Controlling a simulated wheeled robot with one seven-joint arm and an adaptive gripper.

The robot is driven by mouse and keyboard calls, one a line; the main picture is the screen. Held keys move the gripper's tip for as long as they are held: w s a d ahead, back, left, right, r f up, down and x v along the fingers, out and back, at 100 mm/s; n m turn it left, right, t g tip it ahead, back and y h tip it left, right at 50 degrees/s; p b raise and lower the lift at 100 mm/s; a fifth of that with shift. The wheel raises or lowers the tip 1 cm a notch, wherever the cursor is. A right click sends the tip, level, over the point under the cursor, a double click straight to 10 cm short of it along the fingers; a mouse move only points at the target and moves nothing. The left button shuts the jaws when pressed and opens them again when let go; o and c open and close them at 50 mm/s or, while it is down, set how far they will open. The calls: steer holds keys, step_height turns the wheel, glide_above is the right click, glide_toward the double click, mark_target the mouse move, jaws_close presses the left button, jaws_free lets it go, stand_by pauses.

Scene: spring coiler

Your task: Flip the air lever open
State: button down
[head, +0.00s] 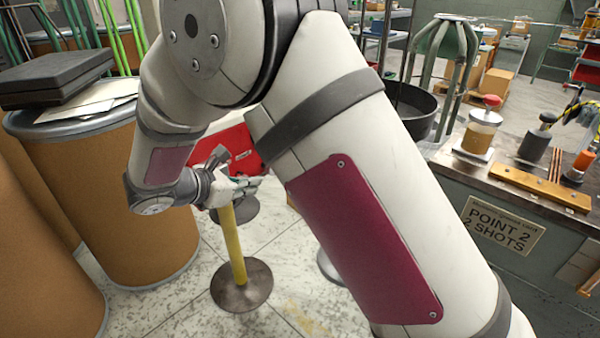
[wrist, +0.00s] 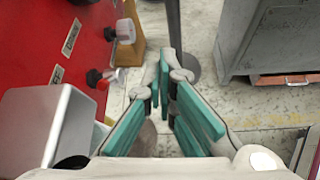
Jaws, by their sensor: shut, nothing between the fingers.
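A red panel (wrist: 75,45) fills the left of the wrist view, with small white labels. I cannot tell which of these, if either, is the air lever. My gripper (wrist: 167,62) has teal finger pads, and its fingertips meet, shut and empty, to the right of the panel and apart from it. In the head view my gripper (head: 245,182) is small and partly hidden, in front of the red panel (head: 238,147).
A yellow post (head: 236,245) on a round base stands below my gripper. Brown drums (head: 130,190) stand at left. A workbench (head: 470,180) with tools is at right. A grey cabinet (wrist: 265,40) stands to the right in the wrist view, with open floor between.

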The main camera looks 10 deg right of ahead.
steer(key=b+x, duration=0.5)
steer(key=x, duration=1.5)
steer(key=shift+d+r+b, duration=0.25)
steer(key=shift+d+r, duration=0.05)
steer(key=shift+r, duration=0.7)
steer(key=shift+d+r+b, duration=0.25)
steer(key=shift+r, duration=0.7)
steer(key=shift+s+r+p, duration=0.15)
steer(key=shift+r+p, duration=0.1)
steer(key=shift+p, duration=0.55)
